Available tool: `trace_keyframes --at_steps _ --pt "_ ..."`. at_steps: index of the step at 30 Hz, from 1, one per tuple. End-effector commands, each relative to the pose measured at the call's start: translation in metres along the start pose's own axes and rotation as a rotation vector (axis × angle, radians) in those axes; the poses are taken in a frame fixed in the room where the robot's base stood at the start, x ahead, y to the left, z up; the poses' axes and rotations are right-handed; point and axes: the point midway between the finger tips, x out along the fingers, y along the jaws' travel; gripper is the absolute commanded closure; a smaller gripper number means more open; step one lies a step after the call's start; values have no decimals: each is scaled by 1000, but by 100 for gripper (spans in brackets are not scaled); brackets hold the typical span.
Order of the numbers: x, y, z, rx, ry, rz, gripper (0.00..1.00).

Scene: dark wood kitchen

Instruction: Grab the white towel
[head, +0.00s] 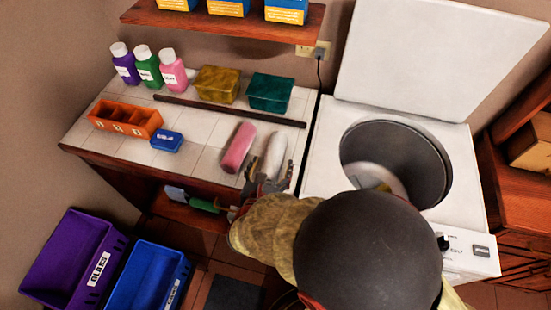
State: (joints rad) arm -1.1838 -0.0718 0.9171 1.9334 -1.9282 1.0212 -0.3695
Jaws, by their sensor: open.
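The white towel (276,153) is a rolled bundle lying on the tiled counter (205,160), near its right end, close to the washing machine. A pink rolled towel (237,147) lies just to its left. My gripper (269,173) is open at the near end of the white towel, by the counter's front edge. Its fingers point away from me toward the towel, one on either side of its near end. I cannot tell whether they touch it. The near end of the towel is partly hidden by the gripper.
The open washing machine (318,175) stands right of the counter, its lid (440,55) raised. Bottles (147,68), an orange organizer (125,119), a blue box (166,141) and yellow and green containers sit on the counter. Purple (70,262) and blue bins stand on the floor at left.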

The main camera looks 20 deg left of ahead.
Motion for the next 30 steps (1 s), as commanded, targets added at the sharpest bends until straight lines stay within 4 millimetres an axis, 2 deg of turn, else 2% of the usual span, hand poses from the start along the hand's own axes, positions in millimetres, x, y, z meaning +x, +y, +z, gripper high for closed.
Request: trace_keyframes --at_steps 7,12,20,30 --pt "35 2 -4 2 0 -3 29" --pt "50 3 -2 2 0 -2 29" --pt "51 3 -1 1 0 0 29" --pt "51 3 -1 2 0 -1 48"
